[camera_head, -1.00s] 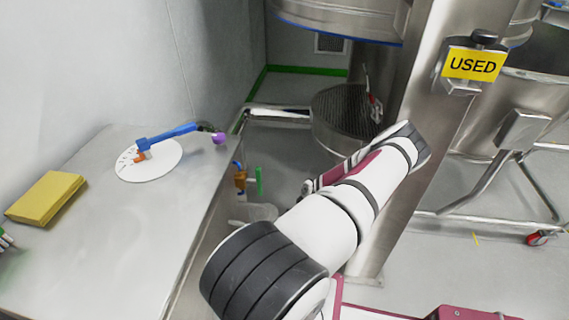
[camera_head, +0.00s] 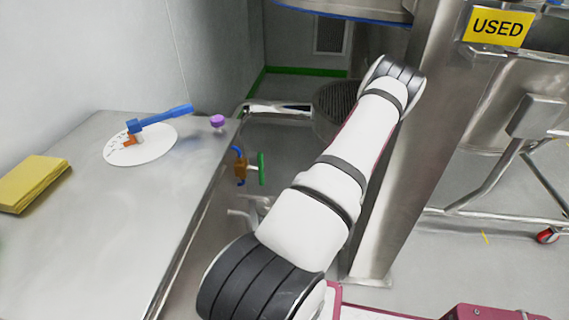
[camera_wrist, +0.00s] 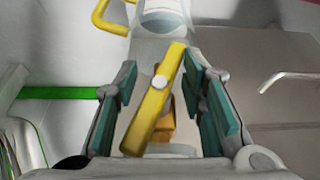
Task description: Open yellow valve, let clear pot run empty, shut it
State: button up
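The yellow valve's long yellow handle (camera_wrist: 156,98) lies in the middle of the wrist view, slanting from upper right to lower left, with a pale round knob on it. An orange-brown body shows partly below it. My gripper (camera_wrist: 160,72) is open, its teal-padded fingers on either side of the handle with gaps visible. A clear rounded vessel (camera_wrist: 162,14), perhaps the clear pot, shows at the top edge, cut off; its contents cannot be told. In the head view my arm reaches toward the steel column, and my gripper and the yellow valve are hidden.
A steel table (camera_head: 90,230) at left bears a white disc with a blue-handled valve (camera_head: 160,117) and a yellow pad (camera_head: 32,183). A green-handled valve (camera_head: 242,168) is beside the table edge. A steel column (camera_head: 400,190) stands right of my arm.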

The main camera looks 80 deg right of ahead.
jog(key=w+a+p+v, duration=0.1)
jog(key=p+v, duration=0.8)
jog(key=v, duration=0.6)
jog(key=w+d+r+g+p, duration=0.1)
jog(key=w+r+g+p, duration=0.1)
jog(key=r, duration=0.7)
jog(key=w+d+r+g+p, duration=0.1)
jog(key=w+r+g+p, duration=0.1)
jog(key=r, duration=0.8)
jog(key=shift+w+d+r+n+g+h, duration=0.2)
jog(key=shift+w+d+n+g+h, duration=0.15)
jog(key=shift+w+g, duration=0.4)
jog(key=shift+a, duration=0.1)
jog(key=shift+c, duration=0.3)
